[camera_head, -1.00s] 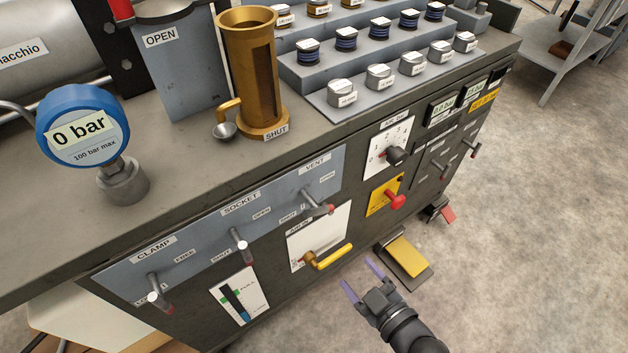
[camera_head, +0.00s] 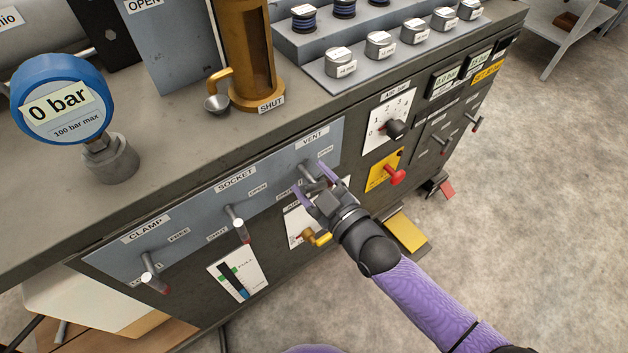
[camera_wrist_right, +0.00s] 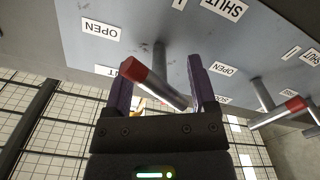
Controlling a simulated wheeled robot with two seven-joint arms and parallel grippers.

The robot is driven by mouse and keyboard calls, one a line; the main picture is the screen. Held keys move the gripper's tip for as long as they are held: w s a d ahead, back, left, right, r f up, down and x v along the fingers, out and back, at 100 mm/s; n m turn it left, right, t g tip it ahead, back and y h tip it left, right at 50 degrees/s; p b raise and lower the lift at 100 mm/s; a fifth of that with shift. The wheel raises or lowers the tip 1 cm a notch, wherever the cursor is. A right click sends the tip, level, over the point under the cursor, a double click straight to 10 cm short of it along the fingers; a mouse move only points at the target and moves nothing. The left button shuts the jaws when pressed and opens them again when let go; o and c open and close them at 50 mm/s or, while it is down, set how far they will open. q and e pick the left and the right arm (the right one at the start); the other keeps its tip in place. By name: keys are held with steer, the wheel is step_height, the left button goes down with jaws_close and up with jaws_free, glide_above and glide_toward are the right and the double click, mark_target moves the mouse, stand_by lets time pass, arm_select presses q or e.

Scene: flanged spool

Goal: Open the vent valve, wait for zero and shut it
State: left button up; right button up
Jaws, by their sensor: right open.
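The vent valve lever (camera_head: 306,172) sits on the blue-grey panel under the VENT label (camera_head: 312,138). My right gripper (camera_head: 311,182) is open at it, with a purple finger on either side. The wrist view shows the grey lever with a red tip (camera_wrist_right: 136,69) lying slantwise between the two spread fingers (camera_wrist_right: 160,75); I cannot tell whether they touch it. The gripper partly hides the lever in the head view, and its setting is unclear. The blue gauge (camera_head: 62,98) reads 0 bar. My left gripper is not in view.
The socket lever (camera_head: 238,224) and clamp lever (camera_head: 152,273) are to the left on the same panel. A yellow handle (camera_head: 318,239) is just below my gripper, and a red knob (camera_head: 394,175) is to its right. Open floor lies right.

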jaws_close()
stand_by(0.4)
steer(key=m, duration=0.5)
steer(key=shift+m, duration=0.4)
steer(key=m, duration=0.6)
steer(key=shift+m, duration=0.4)
jaws_free()
